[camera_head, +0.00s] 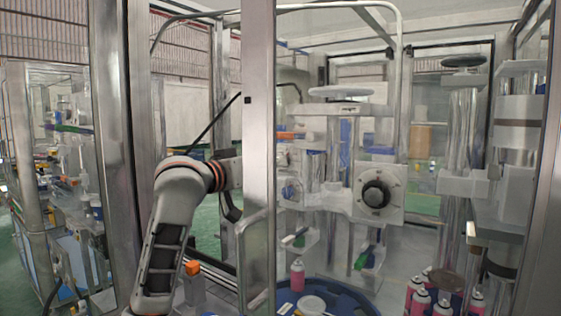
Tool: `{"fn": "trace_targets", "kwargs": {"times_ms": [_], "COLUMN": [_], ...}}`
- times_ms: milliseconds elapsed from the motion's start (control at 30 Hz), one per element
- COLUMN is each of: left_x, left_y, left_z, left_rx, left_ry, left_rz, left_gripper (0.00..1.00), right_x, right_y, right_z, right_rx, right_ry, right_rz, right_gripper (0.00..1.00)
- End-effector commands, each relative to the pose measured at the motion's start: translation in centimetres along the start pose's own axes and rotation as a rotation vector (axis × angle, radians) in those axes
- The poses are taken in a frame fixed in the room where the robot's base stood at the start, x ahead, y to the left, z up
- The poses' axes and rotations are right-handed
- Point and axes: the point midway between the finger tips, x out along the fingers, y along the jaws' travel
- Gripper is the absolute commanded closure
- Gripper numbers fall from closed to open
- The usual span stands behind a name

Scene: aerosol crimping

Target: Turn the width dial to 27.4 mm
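The dial (376,194) is a round black knob with a pale face, set on a square white plate (396,211) at the right of the machine's middle. Marks around it are too small to read, so its setting cannot be told. One arm (180,190) of mine rises at the left of the picture, bends, and runs right towards a broad metal post. Its gripper does not show; the post hides whatever lies beyond the wrist. No gripper shows at the dial. My other arm and gripper are not in view.
The upright metal post (259,130) with a handle (243,265) stands between my arm and the dial. A blue round table (345,297) carries a pink can (297,276). Several pink cans (420,300) stand lower right, near thick columns (462,130).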

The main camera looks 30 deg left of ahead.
Motion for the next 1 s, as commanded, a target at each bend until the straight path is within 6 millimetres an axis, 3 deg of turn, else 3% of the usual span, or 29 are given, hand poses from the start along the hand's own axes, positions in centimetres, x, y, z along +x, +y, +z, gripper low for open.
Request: {"fn": "trace_targets", "kwargs": {"times_ms": [300, 667, 800, 833, 1000], "left_x": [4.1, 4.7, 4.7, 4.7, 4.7], "left_y": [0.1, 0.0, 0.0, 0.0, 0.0], "left_z": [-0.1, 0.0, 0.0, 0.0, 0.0], "left_rx": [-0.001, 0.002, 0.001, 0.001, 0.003], "left_ry": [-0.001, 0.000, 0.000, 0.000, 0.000], "left_rz": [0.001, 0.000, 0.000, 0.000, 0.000], "left_gripper": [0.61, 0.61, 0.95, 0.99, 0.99], "right_x": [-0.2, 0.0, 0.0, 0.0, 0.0], "right_y": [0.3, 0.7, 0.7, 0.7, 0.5], "right_z": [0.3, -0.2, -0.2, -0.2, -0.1], "right_rx": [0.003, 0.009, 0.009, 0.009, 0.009], "right_ry": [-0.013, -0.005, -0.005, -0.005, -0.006], "right_rz": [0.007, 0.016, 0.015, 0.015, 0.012], "right_gripper": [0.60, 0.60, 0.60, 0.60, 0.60]}}
